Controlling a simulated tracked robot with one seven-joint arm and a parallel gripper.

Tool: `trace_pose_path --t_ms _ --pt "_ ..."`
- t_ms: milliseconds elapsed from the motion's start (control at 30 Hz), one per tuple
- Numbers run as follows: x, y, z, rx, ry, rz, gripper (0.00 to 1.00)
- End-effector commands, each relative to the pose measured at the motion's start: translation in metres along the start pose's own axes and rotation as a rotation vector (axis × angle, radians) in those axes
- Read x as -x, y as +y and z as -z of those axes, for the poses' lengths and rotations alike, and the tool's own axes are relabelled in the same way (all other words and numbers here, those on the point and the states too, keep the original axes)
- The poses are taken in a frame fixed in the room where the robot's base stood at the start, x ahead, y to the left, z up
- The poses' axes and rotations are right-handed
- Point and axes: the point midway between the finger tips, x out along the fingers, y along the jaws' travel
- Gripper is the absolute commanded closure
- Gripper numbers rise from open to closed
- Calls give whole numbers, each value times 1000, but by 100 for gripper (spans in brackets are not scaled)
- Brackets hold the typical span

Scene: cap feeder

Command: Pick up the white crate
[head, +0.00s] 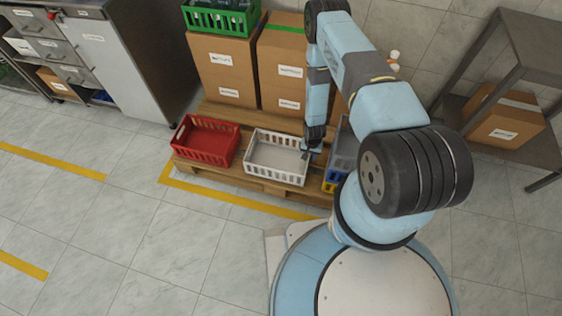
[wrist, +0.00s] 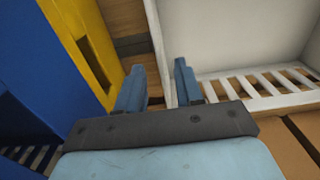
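The white crate (head: 277,171) stands empty on the wooden pallet, between a red crate and a stack of coloured crates. Its pale inside and slatted wall fill the upper right of the wrist view (wrist: 235,35). My gripper (head: 312,148) points down at the crate's right side. In the wrist view my gripper (wrist: 158,68) is open, its two fingers apart. The crate's near side edge runs between them, with the right finger over the crate's inside and the left finger outside it. I cannot tell whether either finger touches the wall.
The red crate (head: 205,141) is left of the white one. Blue and yellow crates (wrist: 45,50) stand close beside my left finger. Cardboard boxes (head: 222,70) rise behind, with a green crate (head: 220,20) on top. Floor in front of the pallet (head: 225,173) is clear.

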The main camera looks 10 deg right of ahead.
Motion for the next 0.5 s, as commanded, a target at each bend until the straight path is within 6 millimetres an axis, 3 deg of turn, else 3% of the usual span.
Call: trace_pose_path --t_ms 267,500 --pt "-15 0 -1 0 0 0 64" --pt "-45 0 -4 2 0 0 64"
